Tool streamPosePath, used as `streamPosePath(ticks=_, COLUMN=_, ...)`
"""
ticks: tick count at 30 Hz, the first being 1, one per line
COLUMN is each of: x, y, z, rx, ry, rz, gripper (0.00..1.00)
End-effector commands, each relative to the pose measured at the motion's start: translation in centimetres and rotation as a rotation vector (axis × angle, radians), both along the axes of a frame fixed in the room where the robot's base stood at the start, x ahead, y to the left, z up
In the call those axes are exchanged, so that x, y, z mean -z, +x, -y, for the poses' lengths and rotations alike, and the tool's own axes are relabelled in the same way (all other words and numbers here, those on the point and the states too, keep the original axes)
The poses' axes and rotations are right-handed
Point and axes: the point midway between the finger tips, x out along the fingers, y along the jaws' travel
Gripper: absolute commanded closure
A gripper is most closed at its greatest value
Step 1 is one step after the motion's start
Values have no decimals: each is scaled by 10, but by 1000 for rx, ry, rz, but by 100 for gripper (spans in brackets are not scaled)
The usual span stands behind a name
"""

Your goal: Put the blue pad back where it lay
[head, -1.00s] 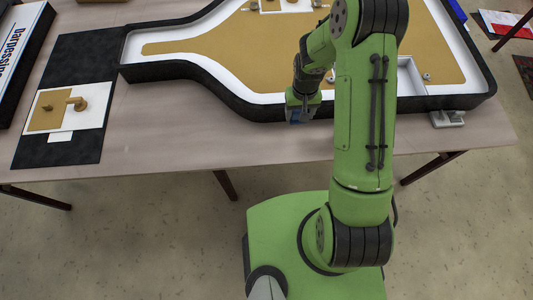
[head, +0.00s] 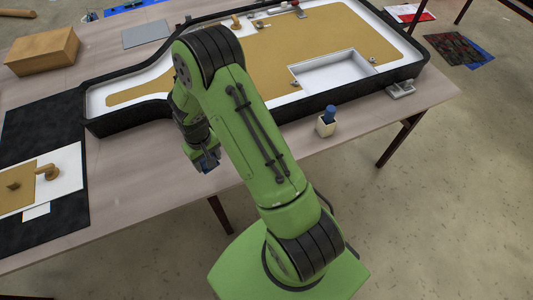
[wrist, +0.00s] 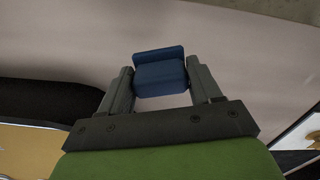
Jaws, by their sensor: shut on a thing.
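My gripper (wrist: 158,85) is shut on the blue pad (wrist: 161,72), which sits between the two grey fingers in the wrist view. In the head view the gripper (head: 207,166) hangs above the table's front part, just in front of the black-rimmed lightbox (head: 137,116). Only a small bit of blue shows there at the fingers. Bare table shows beyond the pad in the wrist view. Where the pad lay is not marked clearly in these frames.
A small pale holder with a blue-topped thing (head: 330,112) stands right of my arm on the table (head: 300,150). A black mat (head: 70,212) with a white board and wooden parts lies at left. A cardboard box (head: 42,50) stands at the back left. The table's front strip is mostly clear.

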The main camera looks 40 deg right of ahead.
Motion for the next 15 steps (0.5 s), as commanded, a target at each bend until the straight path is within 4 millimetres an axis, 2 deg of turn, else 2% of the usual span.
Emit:
streamPosePath(ticks=8, x=-4, y=2, z=39, rx=50, ry=-3, rz=3, gripper=75)
streamPosePath(ticks=11, x=-6, y=1, z=58, rx=72, ry=-3, rz=3, gripper=75)
streamPosePath(ticks=15, x=-11, y=-4, z=94, rx=116, ry=-4, rz=3, gripper=75)
